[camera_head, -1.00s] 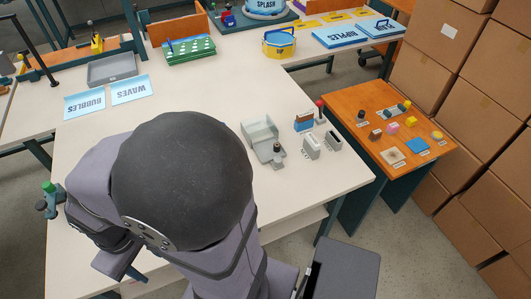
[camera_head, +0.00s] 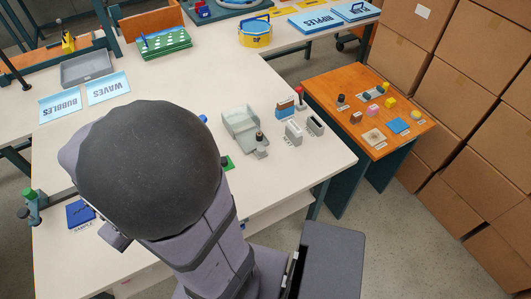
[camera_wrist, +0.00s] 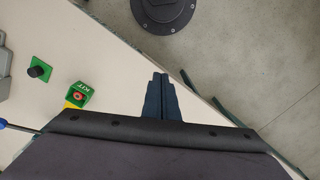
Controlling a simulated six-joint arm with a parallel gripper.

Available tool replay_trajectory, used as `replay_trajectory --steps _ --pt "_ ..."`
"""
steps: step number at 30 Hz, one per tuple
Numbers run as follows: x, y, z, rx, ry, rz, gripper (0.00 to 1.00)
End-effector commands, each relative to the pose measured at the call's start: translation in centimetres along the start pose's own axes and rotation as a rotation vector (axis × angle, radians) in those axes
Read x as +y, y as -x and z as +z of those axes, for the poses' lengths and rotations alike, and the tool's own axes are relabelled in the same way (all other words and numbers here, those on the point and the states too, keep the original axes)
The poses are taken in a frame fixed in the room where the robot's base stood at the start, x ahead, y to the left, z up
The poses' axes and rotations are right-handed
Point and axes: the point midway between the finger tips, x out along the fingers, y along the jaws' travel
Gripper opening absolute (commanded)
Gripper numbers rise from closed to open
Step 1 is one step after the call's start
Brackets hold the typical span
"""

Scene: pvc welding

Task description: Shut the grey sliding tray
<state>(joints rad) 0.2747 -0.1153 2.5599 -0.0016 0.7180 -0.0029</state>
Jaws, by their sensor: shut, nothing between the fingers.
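The grey sliding tray (camera_head: 238,121) is a light grey open box in the head view. It sits on the white table, right of my arm. A small grey stand with a dark knob (camera_head: 259,140) is at its near end. I cannot tell exactly how far the tray is slid out. In the wrist view my gripper (camera_wrist: 160,78) is shut and empty, over the table's edge. In the head view my arm hides it. A grey part shows at the wrist view's left edge; I cannot tell if it is the tray.
Two grey slotted blocks (camera_head: 294,133) stand right of the tray. A green KIT box (camera_wrist: 78,95) and a green plate with a black knob (camera_wrist: 39,70) lie left of my gripper. Another grey tray (camera_head: 87,68) stands at back left. An orange table (camera_head: 350,100) is at right.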

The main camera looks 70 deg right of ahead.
Motion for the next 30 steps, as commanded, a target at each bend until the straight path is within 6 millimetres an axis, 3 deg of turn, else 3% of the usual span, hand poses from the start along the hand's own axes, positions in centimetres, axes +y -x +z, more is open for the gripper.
replay_trajectory --steps 3,12,21,30 --pt "3.8 -0.5 0.9 -0.035 -0.183 -0.007 0.0" --pt "11.2 -2.1 5.9 -0.129 -0.613 -0.054 0.0" --pt "15.7 -4.0 13.9 -0.234 -0.977 -0.108 0.0" --pt "19.0 -6.3 21.5 -0.244 -1.195 -0.08 0.0"
